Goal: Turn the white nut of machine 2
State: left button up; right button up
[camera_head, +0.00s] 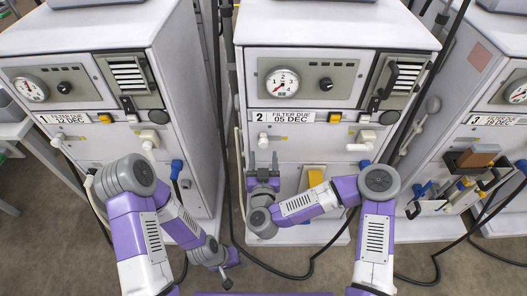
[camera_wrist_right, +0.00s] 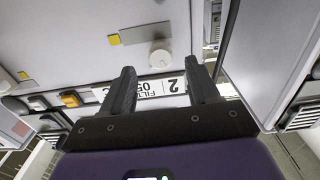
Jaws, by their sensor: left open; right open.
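Machine 2 (camera_head: 340,25) stands in the middle of the head view, with a "2 FILTER DUE 05 DEC" label. The white nut (camera_head: 263,141) is on its front, below the label's left end, beside a small yellow tag. It shows as a round white knob in the right wrist view (camera_wrist_right: 160,58), ahead of and apart from the fingers. My right gripper (camera_head: 262,163) is open and empty, just below the nut in the head view, fingers pointing at the machine. My left gripper (camera_head: 234,270) is open and empty, low over the floor between machines.
Another machine (camera_head: 85,25) stands to the left and one (camera_head: 490,50) to the right. Machine 2 also has a larger white fitting (camera_head: 366,137) and a blue connector (camera_head: 365,164) at right. Black hoses (camera_head: 300,275) trail on the floor.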

aim_at(263, 146)
jog(key=w, duration=0.4)
jog(key=shift+b, duration=0.4)
jog(key=c, duration=1)
jog(key=shift+c, duration=0.2)
